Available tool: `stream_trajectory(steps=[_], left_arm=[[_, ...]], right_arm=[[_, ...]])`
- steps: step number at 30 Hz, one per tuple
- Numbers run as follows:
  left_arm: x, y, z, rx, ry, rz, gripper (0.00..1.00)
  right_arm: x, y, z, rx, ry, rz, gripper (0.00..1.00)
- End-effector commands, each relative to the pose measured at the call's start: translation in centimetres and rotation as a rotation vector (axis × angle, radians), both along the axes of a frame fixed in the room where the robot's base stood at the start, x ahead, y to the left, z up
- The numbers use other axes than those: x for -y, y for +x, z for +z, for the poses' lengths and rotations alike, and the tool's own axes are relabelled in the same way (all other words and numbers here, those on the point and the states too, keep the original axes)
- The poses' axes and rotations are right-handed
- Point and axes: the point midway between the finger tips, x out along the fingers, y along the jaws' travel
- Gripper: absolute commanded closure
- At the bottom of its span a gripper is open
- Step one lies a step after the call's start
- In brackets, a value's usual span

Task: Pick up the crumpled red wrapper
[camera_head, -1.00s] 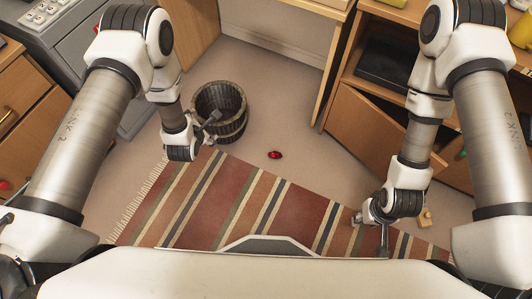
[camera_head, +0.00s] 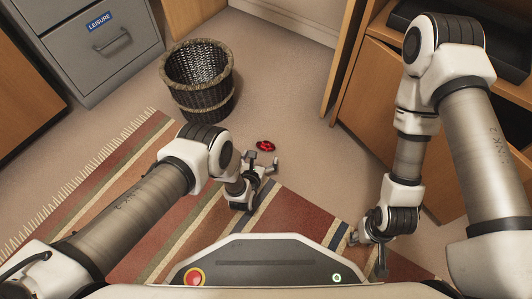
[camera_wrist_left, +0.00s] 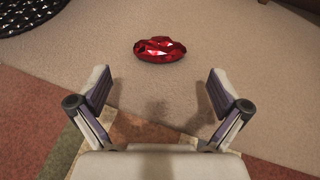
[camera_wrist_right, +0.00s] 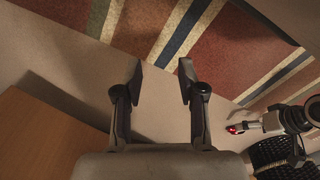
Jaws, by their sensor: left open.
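The crumpled red wrapper (camera_head: 265,146) lies on the beige carpet just beyond the striped rug. It is shiny and shows whole in the left wrist view (camera_wrist_left: 160,49), ahead of the fingertips and centred between their lines. My left gripper (camera_head: 264,159) is open and empty, close to the wrapper on its near side; the wrapper is not between the fingers. In the left wrist view the gripper (camera_wrist_left: 160,92) has its fingers wide apart. My right gripper (camera_wrist_right: 160,73) is open and empty, off to the right over the rug's edge. The wrapper also shows small in the right wrist view (camera_wrist_right: 235,129).
A dark wicker basket (camera_head: 199,92) stands on the carpet behind and left of the wrapper. A grey filing cabinet (camera_head: 105,45) is at the back left. A wooden desk unit (camera_head: 375,92) stands on the right. The striped rug (camera_head: 140,200) covers the near floor. Carpet around the wrapper is clear.

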Motion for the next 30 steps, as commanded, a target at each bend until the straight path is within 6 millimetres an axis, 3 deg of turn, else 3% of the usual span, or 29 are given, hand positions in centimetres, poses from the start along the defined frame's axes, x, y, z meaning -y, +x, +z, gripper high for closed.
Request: stream_trajectory(steps=[12,21,22,27,30], left_arm=[[1.4,5.2,-3.3,0.004,0.000,0.001,0.00],[1.6,5.8,-2.8,0.001,0.001,0.001,0.00],[1.6,5.8,-2.8,0.001,0.001,0.001,0.10],[1.6,5.8,-2.8,0.001,0.001,0.001,0.32],[1.6,5.8,-2.8,0.000,0.001,0.001,0.33]], right_arm=[[0.1,1.5,-6.8,0.042,-0.008,0.016,0.60],[0.1,1.8,-6.8,0.051,-0.010,0.021,0.60],[0.1,1.8,-6.8,0.050,-0.010,0.021,0.60],[0.1,1.8,-6.8,0.050,-0.009,0.021,0.60],[0.1,1.8,-6.8,0.050,-0.009,0.021,0.60]])
